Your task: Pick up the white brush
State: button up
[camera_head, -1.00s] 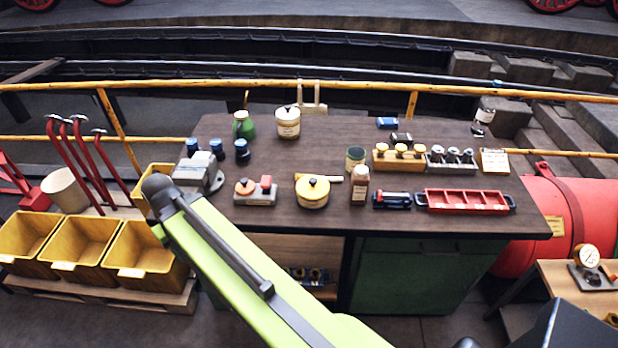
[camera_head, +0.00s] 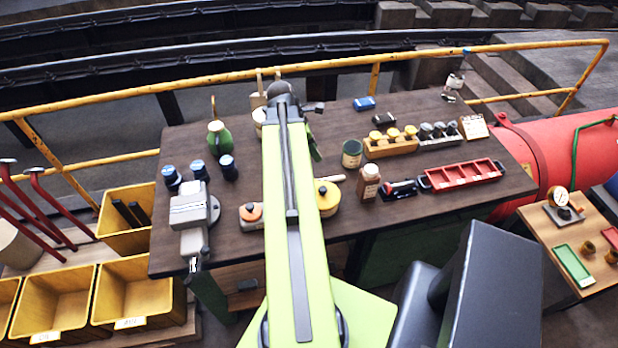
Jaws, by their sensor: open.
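I cannot clearly make out a white brush. A pale stick-like piece (camera_head: 336,178) lies on the dark workbench (camera_head: 240,195) beside the yellow tin (camera_head: 327,200); I cannot tell whether it is the brush's handle. Another pale upright piece (camera_head: 258,88) stands at the bench's back edge, partly hidden by my arm. My lime-green arm reaches over the middle of the bench and covers part of it. The jaws of my gripper do not show; they are hidden behind the arm.
A grey vise (camera_head: 192,211), several dark blue-capped bottles and a green oil can (camera_head: 217,138) stand at left. A brown bottle (camera_head: 368,183), a green tin (camera_head: 352,153) and a red tray (camera_head: 463,174) stand at right. A yellow railing (camera_head: 130,99) runs behind the bench.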

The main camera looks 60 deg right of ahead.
jog(key=b, duration=1.1)
send_over(331, 178)
jog(key=w+a, duration=0.2)
notch_tip(331, 178, down, 11)
jog(key=shift+d+f, duration=0.1)
jog(key=shift+f, duration=0.1)
jog(key=shift+s+d+f, duration=0.1)
jog(key=shift+s, duration=0.05)
jog(key=b+x, duration=0.5)
jog(key=shift+d+f, duration=0.1)
jog(key=shift+d, duration=0.05)
jog(key=shift+r, duration=0.2)
jog(key=shift+f, duration=0.15)
grip_shut()
